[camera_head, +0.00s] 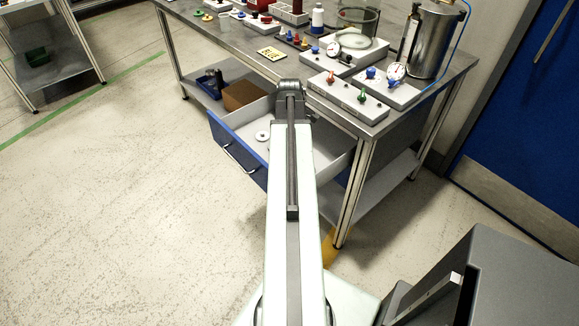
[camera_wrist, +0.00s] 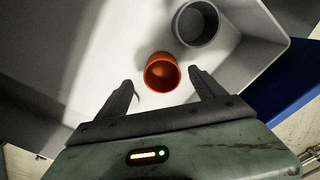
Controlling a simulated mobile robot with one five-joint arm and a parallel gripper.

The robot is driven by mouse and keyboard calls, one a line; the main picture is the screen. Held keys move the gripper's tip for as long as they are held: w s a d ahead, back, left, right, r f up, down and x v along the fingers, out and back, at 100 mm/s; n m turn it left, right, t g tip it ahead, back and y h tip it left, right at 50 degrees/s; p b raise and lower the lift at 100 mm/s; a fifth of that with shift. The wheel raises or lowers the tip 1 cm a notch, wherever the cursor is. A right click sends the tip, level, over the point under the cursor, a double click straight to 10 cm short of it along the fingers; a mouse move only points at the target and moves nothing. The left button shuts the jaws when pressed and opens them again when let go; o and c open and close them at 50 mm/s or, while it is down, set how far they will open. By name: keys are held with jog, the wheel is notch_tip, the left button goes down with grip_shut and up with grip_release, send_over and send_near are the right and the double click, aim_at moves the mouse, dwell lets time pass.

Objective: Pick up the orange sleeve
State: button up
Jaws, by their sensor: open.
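The orange sleeve (camera_wrist: 161,73) stands in the open drawer in the wrist view, its round open top facing the camera. My gripper (camera_wrist: 163,80) is open, with one finger on each side of the sleeve in the picture. The sleeve appears between the fingertips, with gaps on both sides; I cannot tell how far below them it is. In the head view my arm hides the sleeve, and my gripper's fingers are also hidden there.
A grey cup-like ring (camera_wrist: 196,23) stands close beside the sleeve. The drawer (camera_head: 240,126) is pulled out under the bench, and a white washer-like disc (camera_head: 262,136) lies in it. The benchtop (camera_head: 236,42) above holds gauges and fittings.

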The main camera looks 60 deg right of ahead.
jog(key=f+b, duration=0.5)
jog(key=shift+a+f, duration=0.2)
jog(key=shift+r, duration=0.2)
jog(key=c, duration=1.4)
notch_tip(320, 180, up, 10)
jog(key=p, duration=1)
jog(key=shift+r, duration=0.15)
